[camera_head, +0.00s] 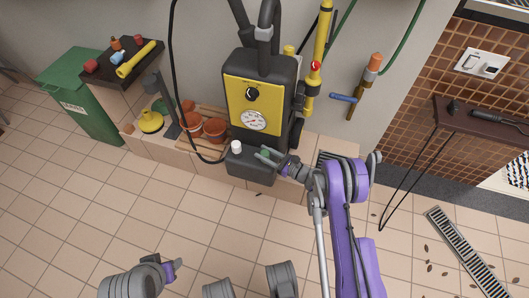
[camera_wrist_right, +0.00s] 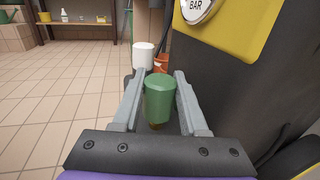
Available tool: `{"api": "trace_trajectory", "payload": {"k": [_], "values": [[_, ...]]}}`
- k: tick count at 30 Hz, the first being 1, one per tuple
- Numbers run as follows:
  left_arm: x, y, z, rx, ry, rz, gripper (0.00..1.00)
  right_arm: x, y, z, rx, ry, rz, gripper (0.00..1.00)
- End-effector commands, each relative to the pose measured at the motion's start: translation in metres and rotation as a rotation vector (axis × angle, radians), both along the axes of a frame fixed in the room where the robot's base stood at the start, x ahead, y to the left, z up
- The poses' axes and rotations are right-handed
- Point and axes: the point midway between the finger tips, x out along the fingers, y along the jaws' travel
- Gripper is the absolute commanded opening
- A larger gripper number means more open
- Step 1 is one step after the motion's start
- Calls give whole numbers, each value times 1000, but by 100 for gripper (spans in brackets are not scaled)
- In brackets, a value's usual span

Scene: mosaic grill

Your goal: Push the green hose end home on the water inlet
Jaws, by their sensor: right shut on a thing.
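The green hose end (camera_wrist_right: 160,98) is a short green cylinder between the two grey fingers of my right gripper (camera_wrist_right: 161,112). It looks upright, with a small brass-coloured part (camera_wrist_right: 156,126) just below it. It also shows as a green spot in the head view (camera_head: 265,153), over the dark base of the yellow and black pressure washer (camera_head: 265,85). My right gripper is shut on it. The water inlet is not clearly visible, and I cannot tell how far the hose end sits on it. My left gripper (camera_head: 174,268) is low at the left, its fingers unclear.
A white cap (camera_head: 236,146) stands on the washer base, left of the hose end. Orange pots (camera_head: 214,128) are left of the washer. A floor drain (camera_head: 465,250) lies at right. The tiled floor in front is largely clear.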

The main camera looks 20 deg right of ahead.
Motion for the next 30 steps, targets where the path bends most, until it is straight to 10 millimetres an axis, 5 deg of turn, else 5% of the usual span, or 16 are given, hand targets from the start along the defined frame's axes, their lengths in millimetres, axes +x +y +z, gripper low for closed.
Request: {"api": "trace_trajectory", "payload": {"k": [25,26,30], "values": [[0,0,0,0,0,0,50,0,0,-22,0,0,0,0],[0,0,0,0,0,0,50,0,0,-21,0,0,0,46],[0,0,0,0,0,0,50,0,0,-21,0,0,0,71]]}}
